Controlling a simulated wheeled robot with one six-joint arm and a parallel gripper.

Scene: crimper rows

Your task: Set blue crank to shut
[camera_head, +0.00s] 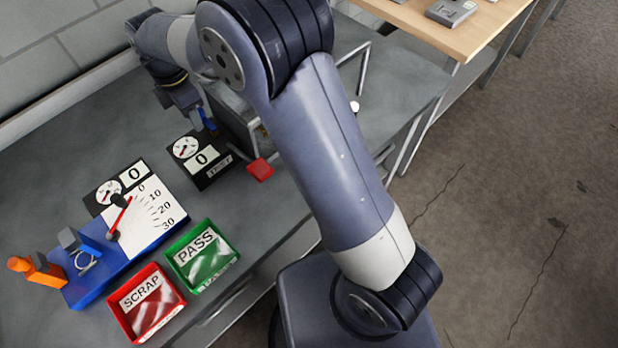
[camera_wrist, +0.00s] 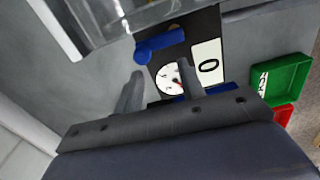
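The blue crank (camera_wrist: 160,45) shows in the wrist view as a short blue bar with a rounded end, beside the edge of a black panel. A small blue part, likely the same crank (camera_head: 208,119), shows in the head view just right of my gripper. My gripper (camera_wrist: 161,68) has its two fingers apart with nothing held between them. The crank lies just beyond the fingertips in the wrist view; I cannot tell whether they touch. In the head view my arm hides much of the fixture, and the fingertips are not clear.
A panel with a dial and a 0 display (camera_head: 203,158) stands near my gripper. A red block (camera_head: 260,170) is beside it. A blue gauge unit with an orange handle (camera_head: 35,270), a green PASS tray (camera_head: 232,262) and a red SCRAP tray (camera_head: 178,300) stand nearer the front.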

